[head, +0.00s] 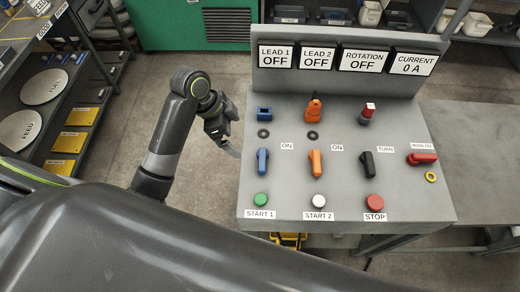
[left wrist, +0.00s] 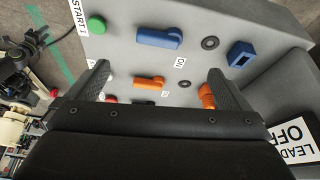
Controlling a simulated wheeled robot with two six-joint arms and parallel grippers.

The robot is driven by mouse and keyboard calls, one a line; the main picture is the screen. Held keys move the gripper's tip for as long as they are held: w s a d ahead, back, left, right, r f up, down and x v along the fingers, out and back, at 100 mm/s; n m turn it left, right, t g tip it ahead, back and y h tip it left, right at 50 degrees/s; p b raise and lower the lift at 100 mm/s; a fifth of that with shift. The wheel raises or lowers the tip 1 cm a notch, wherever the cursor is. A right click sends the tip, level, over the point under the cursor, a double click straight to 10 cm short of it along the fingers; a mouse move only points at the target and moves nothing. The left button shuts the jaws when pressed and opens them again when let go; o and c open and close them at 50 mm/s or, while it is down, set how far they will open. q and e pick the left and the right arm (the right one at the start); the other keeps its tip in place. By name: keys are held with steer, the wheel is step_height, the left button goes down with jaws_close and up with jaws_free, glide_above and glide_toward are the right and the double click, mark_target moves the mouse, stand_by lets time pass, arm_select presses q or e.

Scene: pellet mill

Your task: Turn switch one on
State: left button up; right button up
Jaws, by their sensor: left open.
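Switch one, a blue rotary handle (head: 262,161), stands on the grey sloped console. Its handle lies up and down in the head view, with an ON label (head: 287,146) to its upper right. It also shows whole in the left wrist view (left wrist: 158,38). The LEAD 1 display (head: 276,57) reads OFF. My left gripper (head: 231,148) is just left of the console, apart from the blue handle. In the left wrist view its jaws (left wrist: 158,76) are open, with nothing held. My right gripper is not in view.
An orange handle (head: 315,162), a black handle (head: 367,164) and a red handle (head: 422,158) stand to the right. A blue socket (head: 264,114) and an orange plug (head: 313,109) are above. Green START 1 (head: 260,200) and red STOP (head: 374,202) buttons are below.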

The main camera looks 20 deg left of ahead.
arm_select(q)
step_height(320, 180, up, 2)
steer(key=m, duration=0.1)
steer(key=b, duration=0.8)
glide_toward(262, 159)
step_height(262, 159, down, 2)
steer(key=x, duration=0.5)
steer(key=shift+w+d+f, duration=0.15)
steer(key=shift+w+d, duration=0.05)
steer(key=shift+d, duration=0.25)
steer(key=shift+d+f, duration=0.2)
steer(key=shift+f, duration=0.4)
